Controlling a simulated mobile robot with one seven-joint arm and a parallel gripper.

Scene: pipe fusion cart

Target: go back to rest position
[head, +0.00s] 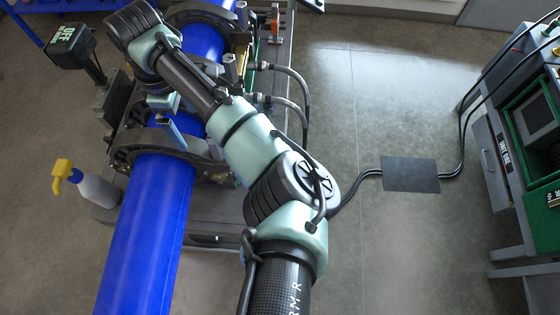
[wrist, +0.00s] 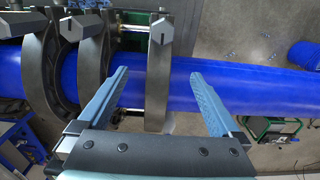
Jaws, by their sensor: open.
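My gripper (wrist: 155,100) is open, its two blue-grey fingers spread apart with nothing held between them. In the wrist view, a dark clamp ring (wrist: 158,80) and the blue pipe (wrist: 240,86) lie beyond the fingers. In the head view, my arm reaches from the bottom over the fusion cart to its upper left, with the gripper (head: 172,128) close above the blue pipe (head: 150,230) and the dark clamp (head: 140,148). I cannot tell from these views whether the fingers touch the clamp.
A white spray bottle with a yellow head (head: 95,185) stands left of the pipe. An on/off box (head: 70,45) sits at upper left. Hoses run across the floor under a dark mat (head: 410,174) to a green-grey cabinet (head: 505,165) at right.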

